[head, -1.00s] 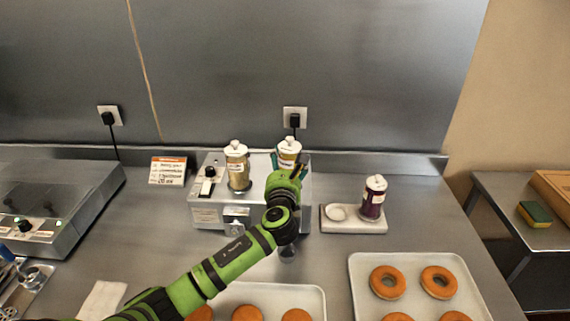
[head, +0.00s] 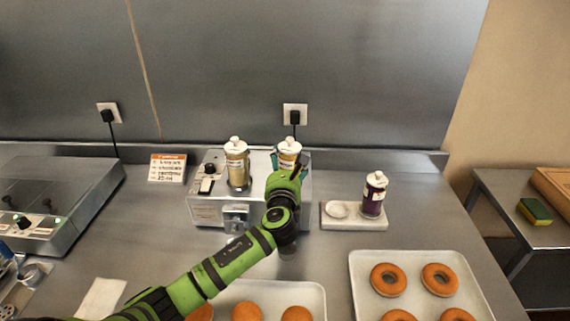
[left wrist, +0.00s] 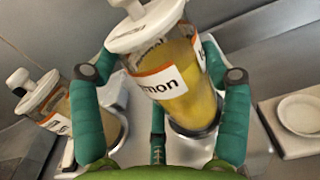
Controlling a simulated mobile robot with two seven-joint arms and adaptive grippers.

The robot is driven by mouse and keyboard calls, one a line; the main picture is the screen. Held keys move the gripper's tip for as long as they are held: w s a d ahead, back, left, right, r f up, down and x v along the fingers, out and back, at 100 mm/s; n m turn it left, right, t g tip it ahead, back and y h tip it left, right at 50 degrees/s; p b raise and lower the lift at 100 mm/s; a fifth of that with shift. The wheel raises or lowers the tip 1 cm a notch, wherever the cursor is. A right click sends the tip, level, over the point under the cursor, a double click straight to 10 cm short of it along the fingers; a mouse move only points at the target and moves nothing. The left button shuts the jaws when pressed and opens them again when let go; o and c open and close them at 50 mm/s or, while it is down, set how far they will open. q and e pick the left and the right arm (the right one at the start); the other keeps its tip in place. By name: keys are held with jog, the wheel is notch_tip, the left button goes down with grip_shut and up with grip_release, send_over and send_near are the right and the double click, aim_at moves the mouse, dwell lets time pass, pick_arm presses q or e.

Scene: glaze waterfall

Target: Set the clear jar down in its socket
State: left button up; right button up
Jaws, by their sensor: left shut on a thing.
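My left gripper (left wrist: 165,100) is shut on a clear-walled jar (left wrist: 172,82) with yellow contents, a white knobbed lid and a label ending in "mon". The held jar also shows in the head view (head: 289,151), upright at the right part of the metal warmer box (head: 208,213). In the left wrist view the jar's base meets a dark ring; whether it is fully seated I cannot tell. My green fingers wrap its sides. A similar jar (head: 237,163) with yellowish contents stands in the box to its left. My right gripper is not in view.
A dark purple jar (head: 373,195) stands on a pale tray with a small dish (head: 338,210), right of the box. Trays of doughnuts (head: 438,280) lie in front. A small sign (head: 167,168) stands left of the box. Bare counter lies between.

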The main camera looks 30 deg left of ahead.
pick_arm(q)
jog(key=o, duration=1.5)
jog(key=shift+s+f, duration=0.1)
jog(key=shift+s+d, duration=0.2)
jog(key=shift+s, duration=0.1)
jog(key=v, duration=1.1)
jog(key=shift+s, duration=0.15)
jog(key=shift+d, duration=0.1)
